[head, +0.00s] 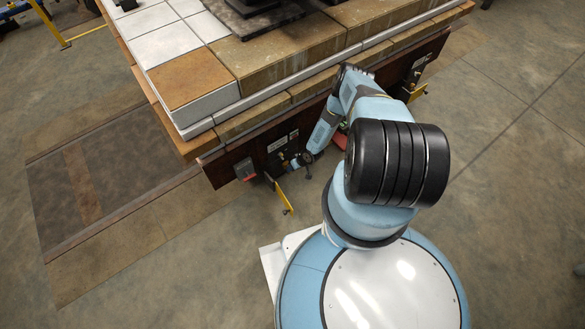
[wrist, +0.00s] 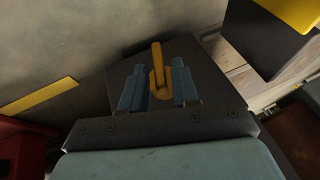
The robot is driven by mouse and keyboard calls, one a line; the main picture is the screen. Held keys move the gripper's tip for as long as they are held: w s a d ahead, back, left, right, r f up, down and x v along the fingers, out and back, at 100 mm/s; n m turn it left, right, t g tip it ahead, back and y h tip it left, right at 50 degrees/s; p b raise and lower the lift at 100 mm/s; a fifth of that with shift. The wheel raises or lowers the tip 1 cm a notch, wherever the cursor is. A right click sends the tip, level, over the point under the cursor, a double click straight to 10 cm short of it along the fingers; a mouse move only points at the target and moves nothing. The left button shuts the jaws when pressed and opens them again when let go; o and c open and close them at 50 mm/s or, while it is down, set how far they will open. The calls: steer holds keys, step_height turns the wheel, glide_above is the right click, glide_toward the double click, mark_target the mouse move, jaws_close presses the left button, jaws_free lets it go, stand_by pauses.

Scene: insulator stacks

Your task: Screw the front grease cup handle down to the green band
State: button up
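An orange-yellow handle (wrist: 157,62) with a wider base stands between the two blue fingers of my gripper (wrist: 158,84) in the wrist view. It looks like the grease cup handle. The fingers are apart, one on each side of it, with little or no gap. I cannot tell whether they press on it. In the head view my gripper (head: 300,161) is low beside the dark face of the red-brown beam (head: 222,162). The handle is too small to make out there. I cannot see the green band in either view.
A heavy stack of stone-like blocks (head: 285,58) rests above the beam. Another yellow piece (head: 417,93) is farther right. The floor to the right is open.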

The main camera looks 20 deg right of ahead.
steer(key=shift+o, duration=0.6)
steer(key=shift+w, duration=0.1)
steer(key=v, duration=1.3)
steer(key=shift+d+r, duration=0.2)
steer(key=shift+r, duration=0.15)
steer(key=shift+o, duration=0.2)
